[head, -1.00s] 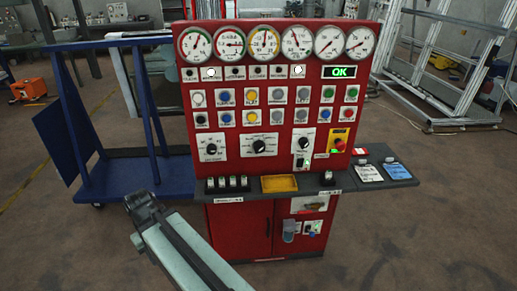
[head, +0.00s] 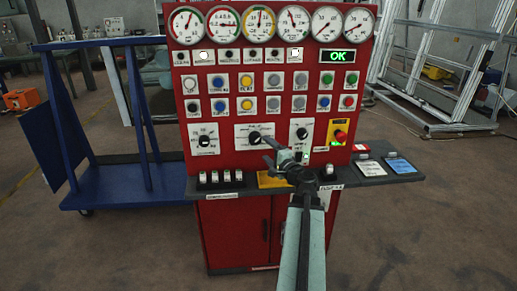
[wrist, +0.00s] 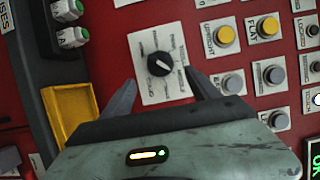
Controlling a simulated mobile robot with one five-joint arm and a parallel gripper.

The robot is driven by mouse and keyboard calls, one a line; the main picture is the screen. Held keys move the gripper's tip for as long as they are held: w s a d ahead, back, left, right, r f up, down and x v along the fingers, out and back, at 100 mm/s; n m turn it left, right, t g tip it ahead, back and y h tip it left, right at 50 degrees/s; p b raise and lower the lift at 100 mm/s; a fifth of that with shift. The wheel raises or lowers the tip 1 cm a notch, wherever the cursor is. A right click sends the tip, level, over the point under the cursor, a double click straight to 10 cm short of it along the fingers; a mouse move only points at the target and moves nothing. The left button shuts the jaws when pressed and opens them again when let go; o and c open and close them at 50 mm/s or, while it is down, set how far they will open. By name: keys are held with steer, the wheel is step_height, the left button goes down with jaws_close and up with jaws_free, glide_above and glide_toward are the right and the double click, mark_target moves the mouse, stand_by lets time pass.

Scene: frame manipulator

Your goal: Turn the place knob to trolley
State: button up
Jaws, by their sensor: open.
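The red control panel (head: 222,165) carries three black selector knobs in a row: a left knob (head: 205,141), a middle knob (head: 254,137) on a wider white plate, and a right knob (head: 302,133). Their labels are too small to read surely. My gripper (head: 267,150) is open and empty in front of the middle knob. In the wrist view the middle knob (wrist: 160,63) shows ahead of and between the two spread fingers, with no visible contact. Its white pointer mark shows, and position labels ring it on the plate.
Several gauges (head: 259,26) line the panel top, beside a green OK display (head: 338,55). A red emergency button (head: 340,136) is to the right. A yellow tray (head: 272,180) sits on the ledge below. Several push buttons lie above the knobs. A blue trolley (head: 125,190) stands left.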

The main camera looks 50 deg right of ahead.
mark_target(257, 140)
steer(key=x, duration=0.8)
steer(key=shift+s+a, duration=0.1)
steer(key=c, duration=1.4)
steer(key=shift+o, duration=0.2)
steer(key=shift+r+p, duration=0.1)
steer(key=shift+p, duration=0.2)
steer(key=shift+r+n+g+p, duration=0.15)
steer(key=shift+n+g+p, duration=0.15)
steer(key=shift+n+p, duration=0.35)
steer(key=shift+r+n+g+p, duration=0.15)
steer(key=shift+n+g+p, duration=0.35)
steer(key=shift+n+p, duration=0.5)
steer(key=n+g+p, duration=0.1)
steer(key=n+p, duration=0.2)
steer(key=n, duration=0.1)
steer(key=shift+a+g, duration=0.1)
steer(key=shift+g, duration=0.3)
